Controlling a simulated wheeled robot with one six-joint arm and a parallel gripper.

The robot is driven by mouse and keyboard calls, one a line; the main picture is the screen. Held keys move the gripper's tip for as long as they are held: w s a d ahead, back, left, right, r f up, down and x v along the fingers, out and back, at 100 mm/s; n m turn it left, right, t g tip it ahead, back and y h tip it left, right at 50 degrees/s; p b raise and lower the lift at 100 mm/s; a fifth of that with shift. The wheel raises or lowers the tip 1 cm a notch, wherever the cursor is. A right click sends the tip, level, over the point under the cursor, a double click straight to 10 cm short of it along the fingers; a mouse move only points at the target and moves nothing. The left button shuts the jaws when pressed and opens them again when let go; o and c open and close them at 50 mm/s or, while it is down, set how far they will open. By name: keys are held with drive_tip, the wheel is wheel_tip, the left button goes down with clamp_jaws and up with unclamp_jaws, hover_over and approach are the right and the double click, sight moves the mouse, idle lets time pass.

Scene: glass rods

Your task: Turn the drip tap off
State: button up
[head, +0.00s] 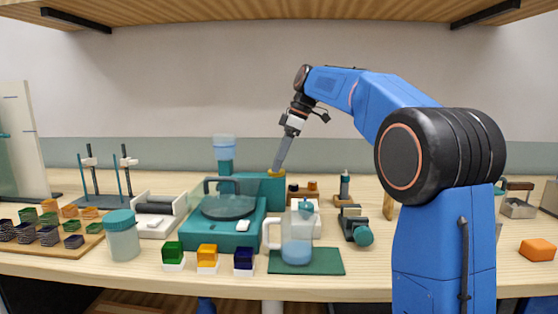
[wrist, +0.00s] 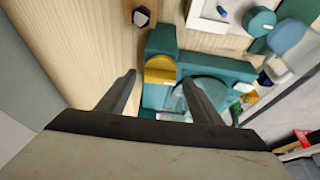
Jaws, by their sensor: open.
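A teal machine (head: 222,232) with a dark round plate (head: 228,206) stands left of centre on the bench. A pale blue cup (head: 224,142) on a teal stem rises at its back; I cannot tell which part is the drip tap. A yellow part (head: 277,172) sits on the machine's rear teal block (head: 262,190). My gripper (head: 278,166) points down and its tip is at or just above this yellow part. In the wrist view my gripper (wrist: 160,77) is open, with the yellow part (wrist: 160,69) between its fingertips in the picture. Contact cannot be made out.
A jug (head: 297,245) with bluish liquid stands on a teal mat (head: 325,262) at the front right. Green, amber and navy blocks (head: 207,257) line the machine's front. A white roller tray (head: 157,212) and a lidded jar (head: 122,238) stand to the left. A shelf (head: 280,10) hangs overhead.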

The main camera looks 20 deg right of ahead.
drive_tip(key=c, duration=1.1)
drive_tip(key=shift+o, duration=0.2)
drive_tip(key=shift+m, duration=0.3)
drive_tip(key=m, duration=0.1)
drive_tip(key=m+t, duration=0.1)
drive_tip(key=m, duration=0.1)
drive_tip(key=shift+s+a+m+h, duration=0.15)
drive_tip(key=shift+m+h, duration=0.15)
drive_tip(key=m+t+h, duration=0.1)
drive_tip(key=m, duration=0.4)
drive_tip(key=shift+s+a+t+h, duration=0.1)
drive_tip(key=shift+a+t+h, duration=0.05)
drive_tip(key=shift+t+h, duration=0.25)
drive_tip(key=m, duration=0.2)
drive_tip(key=m+h, duration=0.1)
drive_tip(key=m, duration=0.1)
drive_tip(key=shift+a+m+h, duration=0.15)
drive_tip(key=shift+m+h, duration=0.15)
drive_tip(key=shift+m, duration=0.1)
drive_tip(key=shift+a+m+h, duration=0.1)
drive_tip(key=shift+m+h, duration=0.7)
drive_tip(key=shift+m, duration=1.1)
